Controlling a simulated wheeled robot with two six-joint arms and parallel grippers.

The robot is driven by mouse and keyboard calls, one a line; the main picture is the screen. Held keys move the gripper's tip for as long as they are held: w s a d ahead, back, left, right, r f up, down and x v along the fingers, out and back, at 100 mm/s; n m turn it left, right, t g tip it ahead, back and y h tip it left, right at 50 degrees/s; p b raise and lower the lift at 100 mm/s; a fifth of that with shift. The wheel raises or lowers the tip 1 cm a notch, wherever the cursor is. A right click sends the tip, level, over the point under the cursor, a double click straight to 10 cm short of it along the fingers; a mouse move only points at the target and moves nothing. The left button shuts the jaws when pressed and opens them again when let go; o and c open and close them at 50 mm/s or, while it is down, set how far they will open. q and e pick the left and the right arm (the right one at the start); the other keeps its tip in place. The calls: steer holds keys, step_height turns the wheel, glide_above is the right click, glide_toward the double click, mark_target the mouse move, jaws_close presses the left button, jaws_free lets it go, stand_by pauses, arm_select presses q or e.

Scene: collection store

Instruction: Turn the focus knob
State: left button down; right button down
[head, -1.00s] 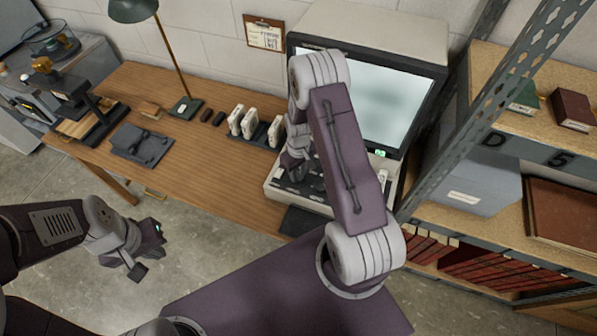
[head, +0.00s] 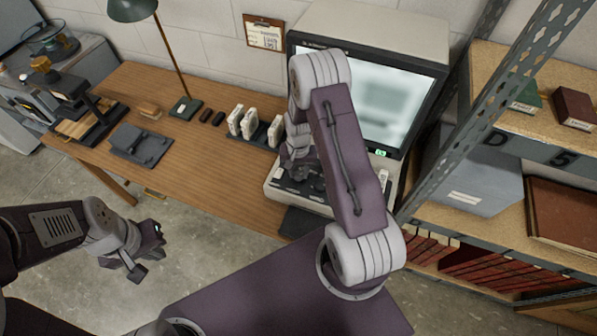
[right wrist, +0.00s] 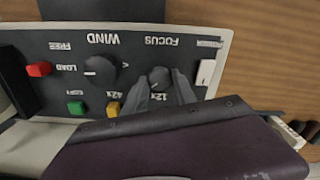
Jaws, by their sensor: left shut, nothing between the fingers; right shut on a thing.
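The microfilm reader (head: 275,195) stands at the right end of the wooden desk, and its control panel faces me. In the right wrist view the round dark focus knob (right wrist: 160,77) sits under the upside-down word FOCUS. My right gripper (right wrist: 163,86) is shut on this knob, one finger on each side. In the head view my right gripper (head: 298,178) is at the panel, partly hidden by my arm. The screen (head: 385,105) shows a pale, blurred page. My left gripper (head: 150,252) is shut and empty, over the floor in front of the desk.
The wind knob (right wrist: 100,71), a red button (right wrist: 39,69), a green button (right wrist: 76,107) and a yellow button (right wrist: 113,109) are on the panel. White film boxes (head: 242,122) stand left of the reader. A metal shelf (head: 460,150) rises close on the right.

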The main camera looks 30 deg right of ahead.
mark_target(298, 175)
steer(key=shift+m, duration=0.3)
stand_by(0.4)
steer(key=c, duration=1)
jaws_free()
step_height(298, 175, up, 9)
steer(key=shift+r+b, duration=0.1)
steer(key=shift+b, duration=0.45)
steer(key=shift+a, duration=0.1)
